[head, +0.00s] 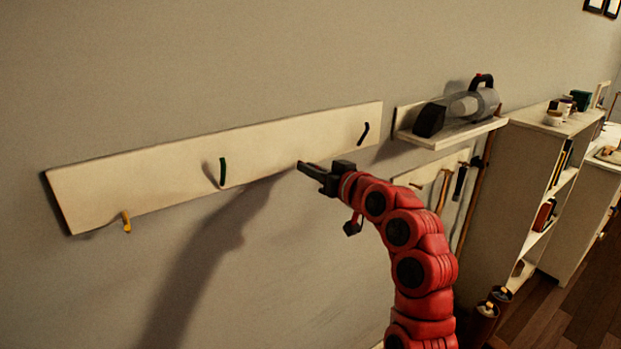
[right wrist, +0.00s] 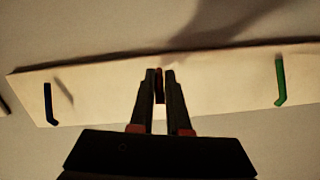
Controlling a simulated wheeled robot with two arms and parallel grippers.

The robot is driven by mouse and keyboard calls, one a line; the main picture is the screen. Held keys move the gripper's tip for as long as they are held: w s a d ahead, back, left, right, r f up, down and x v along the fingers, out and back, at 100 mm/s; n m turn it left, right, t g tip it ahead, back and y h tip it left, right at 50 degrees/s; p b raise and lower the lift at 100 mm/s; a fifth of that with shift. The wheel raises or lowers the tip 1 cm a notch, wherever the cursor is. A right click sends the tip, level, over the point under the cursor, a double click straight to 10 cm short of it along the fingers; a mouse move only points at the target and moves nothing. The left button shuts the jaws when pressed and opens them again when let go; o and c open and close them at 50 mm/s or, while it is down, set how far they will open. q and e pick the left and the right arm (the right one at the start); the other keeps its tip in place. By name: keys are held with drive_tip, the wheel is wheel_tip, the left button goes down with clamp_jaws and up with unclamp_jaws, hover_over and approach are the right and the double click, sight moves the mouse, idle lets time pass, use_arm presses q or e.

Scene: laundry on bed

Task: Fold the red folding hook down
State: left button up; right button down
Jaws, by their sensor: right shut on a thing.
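The red folding hook (right wrist: 158,86) is on the pale wall board (head: 100,188). It lies between the two dark fingers of my right gripper (right wrist: 160,92) in the right wrist view. In the head view the right gripper (head: 309,170) reaches the board's lower edge from the right, and only a small red bit of the hook (head: 300,163) shows at its tip. The right gripper is shut on the hook. The fingers hide most of the hook, so I cannot tell its exact angle. My left gripper is not in view.
The board also has a green hook (head: 222,172) and a black hook (head: 364,133), both pointing up, and a yellow hook (head: 126,222) hanging low. A shelf (head: 455,134) with a handheld vacuum (head: 462,105) is to the right, with a bookcase (head: 528,150) beyond.

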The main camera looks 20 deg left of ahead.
drive_tip(key=shift+f, duration=0.2)
idle(0.3)
drive_tip(key=c, duration=0.9)
unclamp_jaws()
drive_tip(key=shift+w, duration=0.1)
drive_tip(key=shift+s+d+r, duration=0.1)
drive_tip(key=shift+s+d, duration=0.25)
drive_tip(key=shift+d, duration=0.15)
drive_tip(key=b+v, duration=0.2)
drive_tip(key=v, duration=1.4)
drive_tip(key=shift+s+d+b, duration=0.1)
drive_tip(key=shift+d+b, duration=0.05)
drive_tip(key=shift+b, duration=0.25)
